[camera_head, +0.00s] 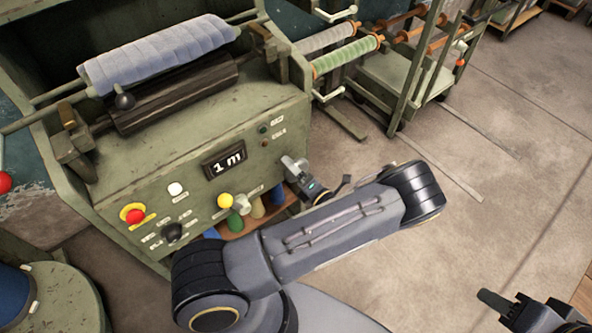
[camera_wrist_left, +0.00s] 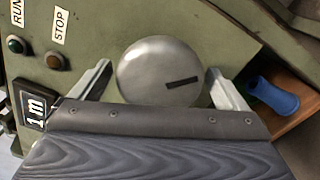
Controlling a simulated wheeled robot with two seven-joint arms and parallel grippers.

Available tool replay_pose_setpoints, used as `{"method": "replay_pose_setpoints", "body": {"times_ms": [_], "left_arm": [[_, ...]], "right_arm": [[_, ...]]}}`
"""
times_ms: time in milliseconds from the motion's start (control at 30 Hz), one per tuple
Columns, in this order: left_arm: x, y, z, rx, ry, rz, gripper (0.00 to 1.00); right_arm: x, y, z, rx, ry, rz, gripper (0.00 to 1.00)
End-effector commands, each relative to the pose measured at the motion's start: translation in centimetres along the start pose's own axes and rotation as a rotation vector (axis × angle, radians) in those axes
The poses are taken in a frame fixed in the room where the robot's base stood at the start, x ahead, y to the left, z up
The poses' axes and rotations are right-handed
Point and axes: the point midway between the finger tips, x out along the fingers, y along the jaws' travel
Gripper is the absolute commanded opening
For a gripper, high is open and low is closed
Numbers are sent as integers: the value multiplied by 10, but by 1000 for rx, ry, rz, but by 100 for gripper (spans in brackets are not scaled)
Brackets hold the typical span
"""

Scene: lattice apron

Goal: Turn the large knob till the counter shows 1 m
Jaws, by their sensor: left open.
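The large knob (camera_wrist_left: 160,70) is a round, pale metal disc with a dark slot mark on the front panel of the green machine. In the head view the knob (camera_head: 293,164) shows at the panel's right end. My left gripper (camera_wrist_left: 159,77) is open, with one finger on each side of the knob and a small gap at each side. My right gripper (camera_head: 520,308) is at the lower right, away from the machine and partly cut off by the frame; its jaw opening is unclear.
The panel also carries a red emergency button (camera_head: 134,215), a yellow-topped control (camera_head: 225,200), a white button (camera_head: 175,189) and a black knob (camera_head: 172,232). A blue roll (camera_head: 160,55) lies on top. A wheeled rack (camera_head: 400,75) stands behind. Floor at right is clear.

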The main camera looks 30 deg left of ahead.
Motion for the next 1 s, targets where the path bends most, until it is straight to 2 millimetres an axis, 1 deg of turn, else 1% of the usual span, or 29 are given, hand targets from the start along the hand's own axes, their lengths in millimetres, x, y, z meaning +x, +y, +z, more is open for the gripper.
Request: {"method": "replay_pose_setpoints", "body": {"times_ms": [133,300,400,500,633,1000], "left_arm": [[-18,0,1,-1,-3,-2,96],[-49,-1,1,-2,-3,-3,96],[-63,-1,1,-1,-2,-3,96],[-72,0,0,0,-2,-2,96],[-77,0,0,0,0,-1,96],[-76,0,0,0,0,-1,96]], "right_arm": [[0,0,0,0,0,0,39],[-1,0,0,0,0,0,39],[-1,0,0,0,0,0,39],[-1,0,0,0,0,0,39],[-1,0,0,0,0,0,39],[-1,0,0,0,0,0,39]]}}
